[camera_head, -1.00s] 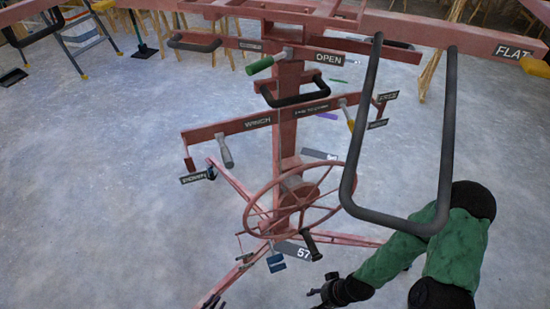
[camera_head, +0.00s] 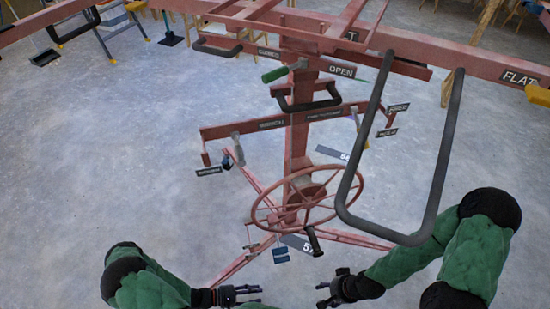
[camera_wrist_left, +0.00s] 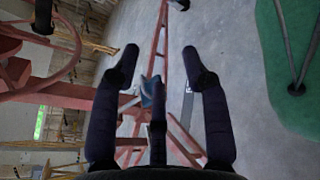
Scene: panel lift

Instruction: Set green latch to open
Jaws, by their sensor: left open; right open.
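The green latch handle (camera_head: 275,74) sits on the red panel lift (camera_head: 297,150), near the top of its mast. It lies left of the OPEN label (camera_head: 342,71), with a metal pivot at its right end. My left gripper (camera_head: 258,295) is open and empty, low at the bottom of the head view, well below the latch. Its spread fingers (camera_wrist_left: 160,62) show in the left wrist view. My right gripper (camera_head: 322,294) is open and empty, facing it from the right. Both are apart from the lift.
A large wheel (camera_head: 308,195) with a crank grip stands above my grippers. A dark looped bar (camera_head: 447,150) hangs at right, and a black handle (camera_head: 307,105) is below the latch. Concrete floor (camera_head: 110,150) is clear at left.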

